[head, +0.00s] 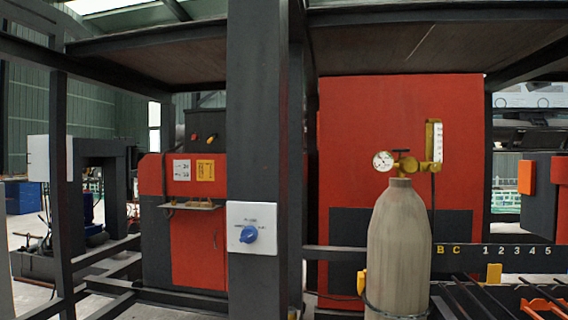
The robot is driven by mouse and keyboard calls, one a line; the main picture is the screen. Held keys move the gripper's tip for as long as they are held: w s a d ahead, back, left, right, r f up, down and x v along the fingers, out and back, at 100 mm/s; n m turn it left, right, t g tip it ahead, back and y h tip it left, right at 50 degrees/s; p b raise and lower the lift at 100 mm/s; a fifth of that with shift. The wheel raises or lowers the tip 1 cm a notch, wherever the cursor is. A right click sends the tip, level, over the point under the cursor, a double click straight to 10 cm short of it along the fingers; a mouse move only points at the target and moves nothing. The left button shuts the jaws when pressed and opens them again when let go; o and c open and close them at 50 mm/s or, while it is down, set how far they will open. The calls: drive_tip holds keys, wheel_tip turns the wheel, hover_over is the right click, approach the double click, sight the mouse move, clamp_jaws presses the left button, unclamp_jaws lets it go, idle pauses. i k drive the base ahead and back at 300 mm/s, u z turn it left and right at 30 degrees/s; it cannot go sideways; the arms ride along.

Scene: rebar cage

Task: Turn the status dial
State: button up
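The status dial is a round blue knob (249,234) on a square white plate (262,214). The plate is fixed to the front of a dark upright post (257,120) near the middle of the head view. Small dark markings are printed on the plate around the knob, too small to read. The knob's pointer seems tilted, but its exact setting cannot be told. My gripper and arm do not show in this view.
A grey gas cylinder (398,240) with a brass regulator and gauge (384,161) stands right of the post. Red and dark machines (400,130) stand behind. Dark rails (105,252) run at lower left, and rods (470,298) lie at lower right.

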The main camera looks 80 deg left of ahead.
sight(250, 233)
drive_tip(key=u, duration=2.25)
drive_tip(key=i, duration=1.65)
drive_tip(key=u, duration=1.4)
drive_tip(key=k, duration=0.65)
drive_tip(key=z, duration=0.7)
drive_tip(key=i, duration=0.5)
drive_tip(key=u, duration=0.05)
